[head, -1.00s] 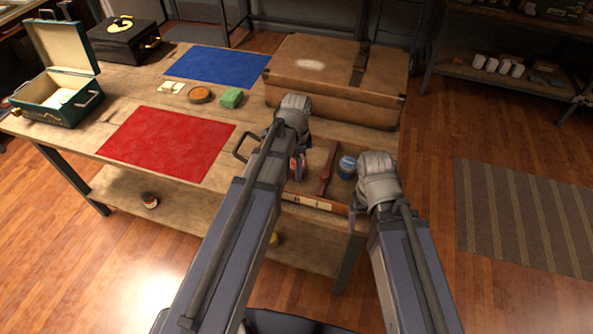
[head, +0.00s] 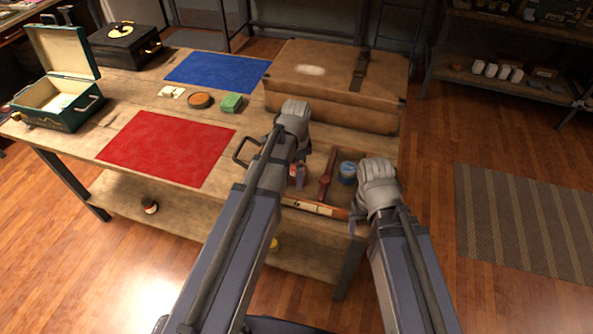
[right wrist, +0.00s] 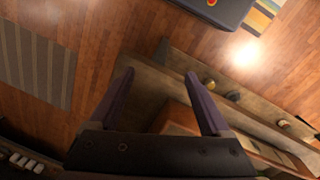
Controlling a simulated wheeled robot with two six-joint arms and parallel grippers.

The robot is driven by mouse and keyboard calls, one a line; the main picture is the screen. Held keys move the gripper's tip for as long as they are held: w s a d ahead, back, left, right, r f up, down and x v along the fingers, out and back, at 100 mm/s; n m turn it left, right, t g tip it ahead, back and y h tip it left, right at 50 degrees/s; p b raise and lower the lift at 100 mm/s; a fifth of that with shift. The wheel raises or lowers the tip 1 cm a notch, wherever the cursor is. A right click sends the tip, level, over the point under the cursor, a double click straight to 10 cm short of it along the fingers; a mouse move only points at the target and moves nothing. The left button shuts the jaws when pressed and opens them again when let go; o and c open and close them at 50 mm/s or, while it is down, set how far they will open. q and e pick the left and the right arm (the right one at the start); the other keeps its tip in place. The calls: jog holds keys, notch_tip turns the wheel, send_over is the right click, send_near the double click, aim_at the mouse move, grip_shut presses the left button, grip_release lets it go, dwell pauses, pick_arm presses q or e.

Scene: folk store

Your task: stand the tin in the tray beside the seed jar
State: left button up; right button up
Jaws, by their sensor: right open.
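The wooden tray (head: 318,208) lies at the table's near right end, with a dark red-brown bar (head: 326,174) across it. A round blue-topped container (head: 347,172) stands in its right part; I cannot tell if it is the tin or the seed jar. A small reddish thing (head: 296,169) shows at my left gripper (head: 300,182), mostly hidden by the arm; whether it is held is unclear. My right gripper (head: 353,224) is over the tray's right front corner, beside the blue-topped container. In the right wrist view its fingers (right wrist: 160,76) are apart and empty.
A brown suitcase (head: 335,85) stands behind the tray. A green block (head: 231,102), an orange-topped round tin (head: 200,100), a red mat (head: 168,146) and a blue mat (head: 217,68) lie further left. A teal case (head: 62,105) stands open. Small cans (head: 149,206) sit on the lower shelf.

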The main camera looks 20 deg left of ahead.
pick_arm(q)
notch_tip(320, 180, up, 12)
jog(key=p, duration=1.2)
jog(key=shift+r, duration=0.15)
notch_tip(320, 180, down, 12)
jog(key=b, duration=1.2)
jog(key=shift+f, duration=0.2)
jog(key=shift+r, duration=0.15)
notch_tip(320, 180, up, 12)
jog(key=p, duration=1.2)
notch_tip(320, 180, down, 13)
jog(key=b, duration=1.2)
jog(key=shift+r+b, duration=0.1)
jog(key=shift+b, duration=0.3)
notch_tip(320, 180, up, 12)
jog(key=p, duration=1.1)
jog(key=shift+p, duration=0.4)
